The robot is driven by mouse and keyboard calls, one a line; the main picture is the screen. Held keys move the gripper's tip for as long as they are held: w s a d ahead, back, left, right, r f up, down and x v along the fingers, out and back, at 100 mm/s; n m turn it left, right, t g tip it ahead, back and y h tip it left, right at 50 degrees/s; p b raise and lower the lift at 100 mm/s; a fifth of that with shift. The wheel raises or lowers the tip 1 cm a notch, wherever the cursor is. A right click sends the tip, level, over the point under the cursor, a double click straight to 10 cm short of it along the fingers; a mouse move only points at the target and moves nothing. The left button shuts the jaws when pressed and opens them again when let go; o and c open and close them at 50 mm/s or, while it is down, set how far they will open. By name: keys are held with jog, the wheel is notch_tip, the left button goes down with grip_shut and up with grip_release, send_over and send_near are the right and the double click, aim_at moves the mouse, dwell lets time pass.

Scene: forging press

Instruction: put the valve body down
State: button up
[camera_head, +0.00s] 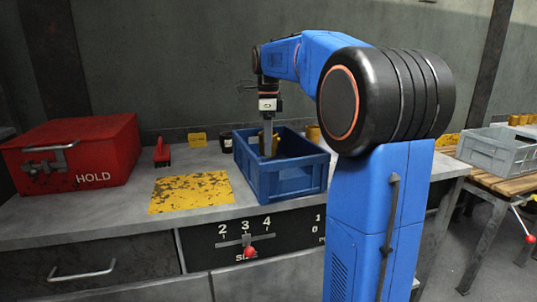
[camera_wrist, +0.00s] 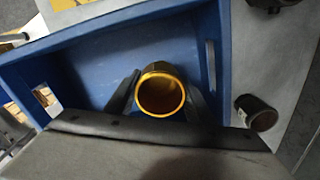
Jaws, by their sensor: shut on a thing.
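The valve body (camera_wrist: 161,93) is a brass-coloured, hollow round piece, seen from above into its open end in the wrist view. In the head view a bit of brass (camera_head: 276,141) shows beside my gripper fingers. My gripper (camera_head: 268,148) points straight down into the blue crate (camera_head: 290,178) on the workbench. In the wrist view my gripper (camera_wrist: 158,98) has one dark finger on each side of the valve body and is shut on it. The crate's floor around it looks bare. I cannot tell whether the valve body touches the floor.
A red box marked HOLD (camera_head: 75,155) stands at the bench's left. A yellow worn plate (camera_head: 190,193) lies left of the crate. A dark cup (camera_wrist: 257,112) stands just outside the crate. A grey crate (camera_head: 498,150) sits on a wooden table at right.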

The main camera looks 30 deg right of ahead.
jog(key=shift+f, duration=1.8)
jog(key=shift+f, duration=0.15)
jog(key=o, duration=1.4)
jog(key=shift+c, duration=0.2)
notch_tip(320, 180, up, 12)
